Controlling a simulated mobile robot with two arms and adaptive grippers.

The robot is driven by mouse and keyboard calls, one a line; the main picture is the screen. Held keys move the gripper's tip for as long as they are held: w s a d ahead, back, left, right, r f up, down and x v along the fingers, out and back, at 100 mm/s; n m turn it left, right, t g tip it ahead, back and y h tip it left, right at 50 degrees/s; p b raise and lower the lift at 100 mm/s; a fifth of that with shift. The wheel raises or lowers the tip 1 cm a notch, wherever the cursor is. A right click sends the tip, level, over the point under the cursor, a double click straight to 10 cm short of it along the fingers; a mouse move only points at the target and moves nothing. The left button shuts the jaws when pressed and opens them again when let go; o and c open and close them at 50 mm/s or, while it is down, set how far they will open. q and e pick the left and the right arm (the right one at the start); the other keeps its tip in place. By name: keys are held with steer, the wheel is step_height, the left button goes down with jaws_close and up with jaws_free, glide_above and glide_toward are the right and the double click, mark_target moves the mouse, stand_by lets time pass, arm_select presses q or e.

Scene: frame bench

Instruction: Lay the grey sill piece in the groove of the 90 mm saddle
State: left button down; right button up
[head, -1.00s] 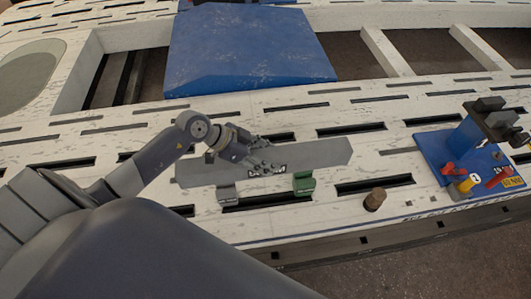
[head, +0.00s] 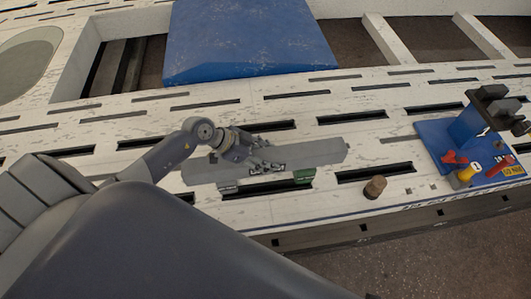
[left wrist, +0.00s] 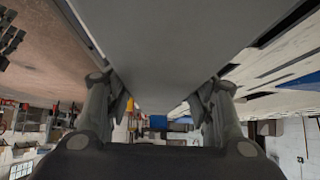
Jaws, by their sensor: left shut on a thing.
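The grey sill piece (head: 312,153) is a long flat plate with an angled right end, lying lengthwise along the white bench in the head view. My left gripper (head: 262,167) is shut on it near its middle. In the left wrist view the sill piece (left wrist: 160,45) fills the upper middle between the fingers (left wrist: 160,103). A grey saddle (head: 228,187) and a green saddle (head: 304,176) show at its near edge, their upper parts covered by it. I cannot read their labels or tell whether the piece rests in a groove. My right gripper is not in view.
The slotted bench top (head: 420,98) has a brown cylinder (head: 375,187) right of the saddles. Farther right stands a blue clamp fixture (head: 440,140) with red and yellow handles. A large blue plate (head: 245,40) lies behind. The bench's near edge is close to the saddles.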

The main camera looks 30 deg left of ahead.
arm_select(q)
steer(key=shift+w+r, duration=0.15)
steer(key=shift+w, duration=0.05)
steer(key=c, duration=0.6)
jaws_free()
steer(key=shift+s, duration=0.1)
steer(key=shift+c, duration=0.2)
steer(key=shift+s, duration=0.1)
steer(key=shift+s+f, duration=0.2)
steer(key=shift+f, duration=0.2)
steer(key=v, duration=1.2)
steer(key=shift+w+r, duration=0.2)
steer(key=shift+r, duration=0.1)
